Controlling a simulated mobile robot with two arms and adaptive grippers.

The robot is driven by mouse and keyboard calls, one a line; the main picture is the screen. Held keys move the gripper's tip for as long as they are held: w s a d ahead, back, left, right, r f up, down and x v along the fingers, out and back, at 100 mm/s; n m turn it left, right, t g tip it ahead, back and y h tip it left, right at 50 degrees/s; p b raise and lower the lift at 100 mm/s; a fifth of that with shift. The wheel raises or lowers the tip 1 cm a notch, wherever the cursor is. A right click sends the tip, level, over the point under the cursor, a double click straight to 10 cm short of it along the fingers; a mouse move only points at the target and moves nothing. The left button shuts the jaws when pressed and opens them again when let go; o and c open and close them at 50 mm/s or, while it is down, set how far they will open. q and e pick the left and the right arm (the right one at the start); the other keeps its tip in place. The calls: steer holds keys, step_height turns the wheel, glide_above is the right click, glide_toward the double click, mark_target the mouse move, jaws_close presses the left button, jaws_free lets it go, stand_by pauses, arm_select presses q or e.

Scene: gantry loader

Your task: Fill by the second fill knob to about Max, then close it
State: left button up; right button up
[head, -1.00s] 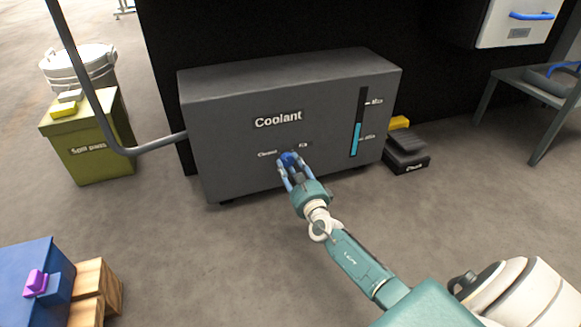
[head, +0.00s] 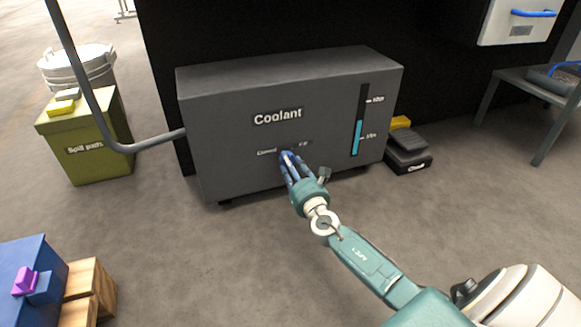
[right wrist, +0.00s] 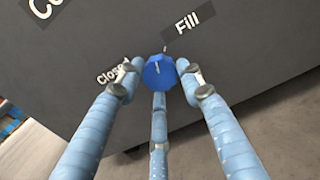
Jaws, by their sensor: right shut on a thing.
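The dark grey coolant tank (head: 225,118) stands against a black wall in the head view. Its blue fill knob (right wrist: 159,73) sits low on the front, between the labels "Closed" and "Fill" in the right wrist view. My right gripper (head: 287,156) is shut on the knob, its fingers around it. A pale mark shows on the knob face, but I cannot tell exactly where it points. My left gripper is not in view.
A grey pipe (head: 157,142) enters the tank's left side. A green spill pads box (head: 103,151) and white bucket (head: 78,66) stand left. A black pedal (head: 408,160) lies right of the tank. A blue box (head: 25,268) is lower left. The floor in front is mostly clear.

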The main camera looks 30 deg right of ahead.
steer(key=shift+s+d+f+m, duration=0.15)
steer(key=shift+f+m, duration=0.2)
steer(key=shift+m, duration=0.55)
steer(key=o, duration=1.1)
steer(key=shift+f, duration=0.1)
steer(key=v, duration=1.2)
